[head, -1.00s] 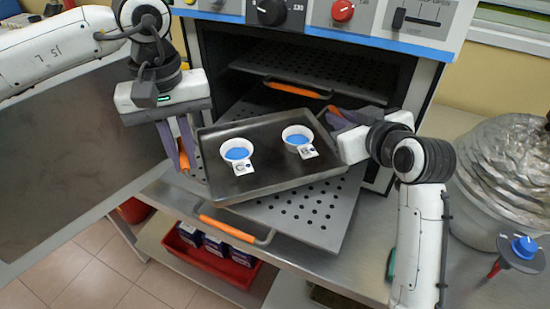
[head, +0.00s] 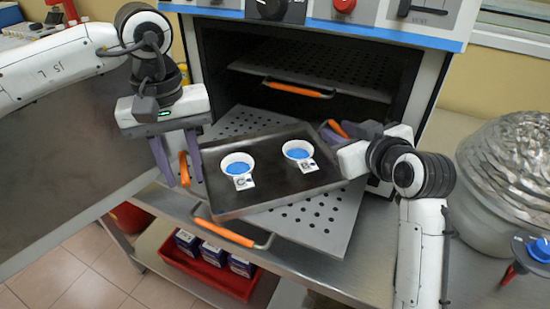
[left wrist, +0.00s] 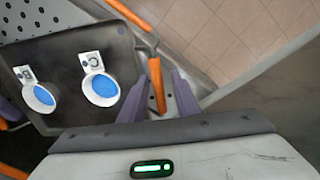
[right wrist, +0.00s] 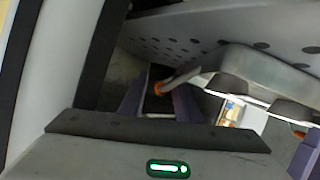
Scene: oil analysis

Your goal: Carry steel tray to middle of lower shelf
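The dark steel tray (head: 270,195) appears to rest at an angle on the pulled-out perforated lower shelf (head: 330,222), with its left end past the shelf's side. It carries two white cups with blue contents, a left cup (head: 237,166) and a right cup (head: 298,151), each beside a small label. My left gripper (head: 180,184) is open, its fingers apart on either side of the tray's left orange handle (left wrist: 157,85). My right gripper (head: 345,130) is open around the tray's right orange handle (head: 339,128). The right wrist view shows that handle (right wrist: 160,88) between spread fingers.
The upper perforated shelf (head: 330,70) is inside the oven above. The open oven door (head: 80,170) is at left. The lower shelf's orange handle (head: 226,232) faces front. A foil-covered vessel (head: 510,175) stands at right. A red bin (head: 215,272) with boxes is below.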

